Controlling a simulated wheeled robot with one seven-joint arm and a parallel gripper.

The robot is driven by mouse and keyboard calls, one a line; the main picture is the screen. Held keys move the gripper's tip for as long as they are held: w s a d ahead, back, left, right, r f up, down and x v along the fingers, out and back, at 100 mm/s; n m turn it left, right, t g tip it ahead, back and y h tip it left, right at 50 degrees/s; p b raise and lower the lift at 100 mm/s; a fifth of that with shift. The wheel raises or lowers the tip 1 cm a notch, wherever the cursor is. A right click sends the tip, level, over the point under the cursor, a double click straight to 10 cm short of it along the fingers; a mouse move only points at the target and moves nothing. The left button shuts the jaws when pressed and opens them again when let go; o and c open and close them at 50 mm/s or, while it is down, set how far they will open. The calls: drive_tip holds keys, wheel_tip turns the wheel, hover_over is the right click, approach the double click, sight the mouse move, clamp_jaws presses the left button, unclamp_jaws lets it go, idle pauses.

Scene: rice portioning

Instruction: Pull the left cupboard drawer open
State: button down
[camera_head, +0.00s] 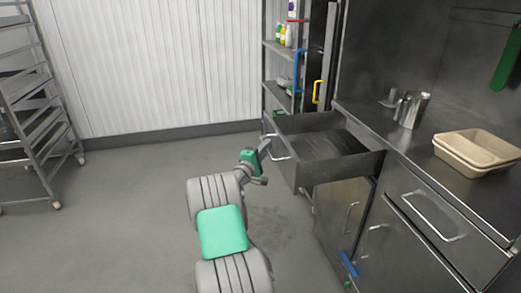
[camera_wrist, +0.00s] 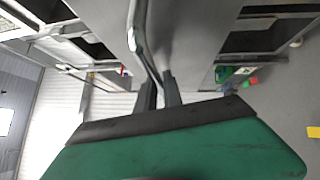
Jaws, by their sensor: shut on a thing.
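The left cupboard drawer (camera_head: 335,172) stands pulled well out from the cabinet under the counter, and its inside looks empty. Its bar handle (camera_head: 278,147) is on the front panel, facing my arm. My gripper (camera_head: 264,150) is at this handle, at the drawer's left end in the head view. In the wrist view the handle (camera_wrist: 148,45) runs down between my two dark fingers (camera_wrist: 159,92), which are shut on it. The fingertips are small and partly hidden in the head view.
A closed drawer (camera_head: 435,215) and cupboard door (camera_head: 342,215) are beside and below. Tan trays (camera_head: 478,150) and a metal container (camera_head: 412,110) stand on the counter. A wheeled rack (camera_head: 35,110) stands at left. The floor (camera_head: 120,220) between is clear.

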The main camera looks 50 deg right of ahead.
drive_tip(key=shift+a+f, duration=0.15)
drive_tip(key=shift+f, duration=0.05)
drive_tip(key=c, duration=1.5)
unclamp_jaws()
drive_tip(key=shift+r, duration=0.15)
drive_tip(key=shift+a, duration=0.1)
drive_tip(key=a+f, duration=0.1)
drive_tip(key=a, duration=0.6)
drive_tip(key=shift+s+a, duration=0.35)
drive_tip(key=shift+s, duration=0.05)
